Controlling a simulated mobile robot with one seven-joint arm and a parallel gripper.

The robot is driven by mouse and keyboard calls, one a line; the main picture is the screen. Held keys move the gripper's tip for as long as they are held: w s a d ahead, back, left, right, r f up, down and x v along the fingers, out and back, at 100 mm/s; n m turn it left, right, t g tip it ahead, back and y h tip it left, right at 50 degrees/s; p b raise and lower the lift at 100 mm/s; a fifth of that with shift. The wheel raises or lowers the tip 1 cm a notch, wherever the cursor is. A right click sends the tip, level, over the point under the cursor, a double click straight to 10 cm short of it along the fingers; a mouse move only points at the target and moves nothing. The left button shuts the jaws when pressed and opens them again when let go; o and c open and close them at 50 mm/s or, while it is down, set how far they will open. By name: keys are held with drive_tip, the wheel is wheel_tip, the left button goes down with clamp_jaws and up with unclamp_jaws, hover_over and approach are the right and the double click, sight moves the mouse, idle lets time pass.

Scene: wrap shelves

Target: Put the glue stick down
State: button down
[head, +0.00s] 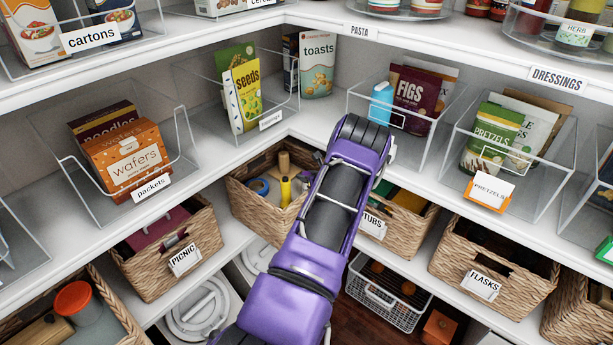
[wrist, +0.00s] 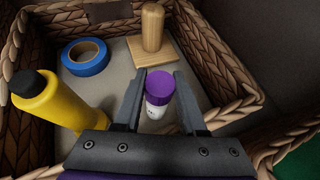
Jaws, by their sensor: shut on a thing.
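The glue stick (wrist: 160,88) has a purple cap and a white body and shows in the wrist view. My gripper (wrist: 159,76) is shut on it, with one dark finger on each side. The glue stick is upright, cap towards the camera, over the grey floor of a woven basket (wrist: 227,62). I cannot tell whether its base touches that floor. In the head view my purple arm hides the gripper and the glue stick; the same basket (head: 240,200) shows partly to the left of the arm.
Inside the basket are a roll of blue tape (wrist: 86,58), a wooden stamp-like block with a handle (wrist: 152,30) and a yellow bottle (wrist: 45,98) close to the left finger. Bare floor shows between them. The TUBS basket (head: 412,222) stands right of my arm.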

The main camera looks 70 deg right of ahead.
drive_tip(key=shift+f, duration=0.2)
drive_tip(key=shift+c, duration=2.3)
unclamp_jaws()
drive_tip(key=shift+r, duration=0.1)
drive_tip(key=shift+r, duration=0.2)
drive_tip(key=p+v, duration=0.1)
drive_tip(key=v, duration=1.1)
drive_tip(key=shift+p, duration=0.35)
drive_tip(key=shift+w+f, duration=0.1)
